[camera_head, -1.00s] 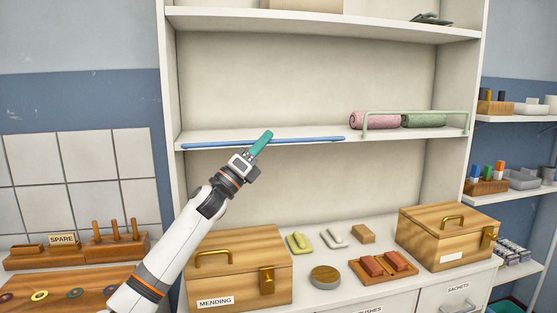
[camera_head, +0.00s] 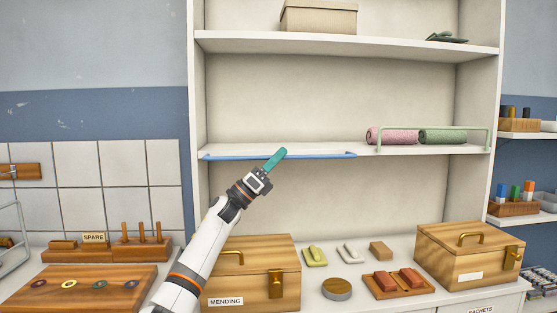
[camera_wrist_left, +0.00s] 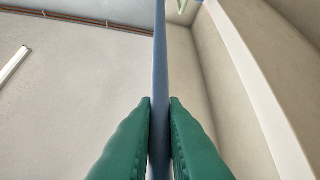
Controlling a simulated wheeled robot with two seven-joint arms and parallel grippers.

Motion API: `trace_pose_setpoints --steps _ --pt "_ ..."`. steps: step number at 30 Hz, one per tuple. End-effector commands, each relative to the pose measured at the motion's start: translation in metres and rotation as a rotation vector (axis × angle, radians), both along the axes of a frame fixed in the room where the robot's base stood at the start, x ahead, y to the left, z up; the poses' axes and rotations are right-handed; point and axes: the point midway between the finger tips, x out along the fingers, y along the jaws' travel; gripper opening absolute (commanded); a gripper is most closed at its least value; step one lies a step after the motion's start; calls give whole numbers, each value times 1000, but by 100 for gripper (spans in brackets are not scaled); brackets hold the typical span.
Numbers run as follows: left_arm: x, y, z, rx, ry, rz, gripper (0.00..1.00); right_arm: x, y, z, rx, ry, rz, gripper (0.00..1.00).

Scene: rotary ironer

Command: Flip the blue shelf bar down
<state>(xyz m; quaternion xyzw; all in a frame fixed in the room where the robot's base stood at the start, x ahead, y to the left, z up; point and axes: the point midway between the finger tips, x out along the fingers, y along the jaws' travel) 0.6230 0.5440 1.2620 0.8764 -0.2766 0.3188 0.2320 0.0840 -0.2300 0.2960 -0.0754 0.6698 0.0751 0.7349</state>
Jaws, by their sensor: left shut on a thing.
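The blue shelf bar (camera_head: 225,157) runs along the front edge of the middle shelf, on its left half. It lies low, at about the level of the shelf edge, and does not stand up above the board. My left gripper (camera_head: 276,157) has green fingers and reaches the bar near its middle. In the left wrist view the bar (camera_wrist_left: 159,60) passes between the two green fingers, which are shut on it. A small stretch of the bar is hidden behind the fingers in the head view. My right gripper is not in view.
A pale green bar (camera_head: 489,139) stands upright on the right half of the shelf (camera_head: 420,151), before a pink roll (camera_head: 391,136) and a green roll (camera_head: 442,137). Below are a MENDING box (camera_head: 250,270), another wooden box (camera_head: 470,255) and small items. The shelf's left half is empty.

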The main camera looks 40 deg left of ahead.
Motion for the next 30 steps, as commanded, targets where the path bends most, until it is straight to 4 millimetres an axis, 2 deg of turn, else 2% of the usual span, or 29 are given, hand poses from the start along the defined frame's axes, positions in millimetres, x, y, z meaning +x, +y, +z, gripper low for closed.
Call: trace_pose_setpoints --steps 5,6,9,17,20,23,30 --pt "0 0 1 -3 -2 0 0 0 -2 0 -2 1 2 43" --pt "0 0 1 -3 -2 0 17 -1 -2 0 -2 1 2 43" --pt "0 0 1 -3 -2 0 32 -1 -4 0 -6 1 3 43" --pt "0 0 1 -2 -1 0 32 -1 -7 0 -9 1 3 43" --pt "0 0 7 -2 -2 1 32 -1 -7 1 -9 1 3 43" --pt "-1 0 21 -1 -4 2 32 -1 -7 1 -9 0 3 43" --pt "-1 0 70 -1 -7 2 32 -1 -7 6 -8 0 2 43"
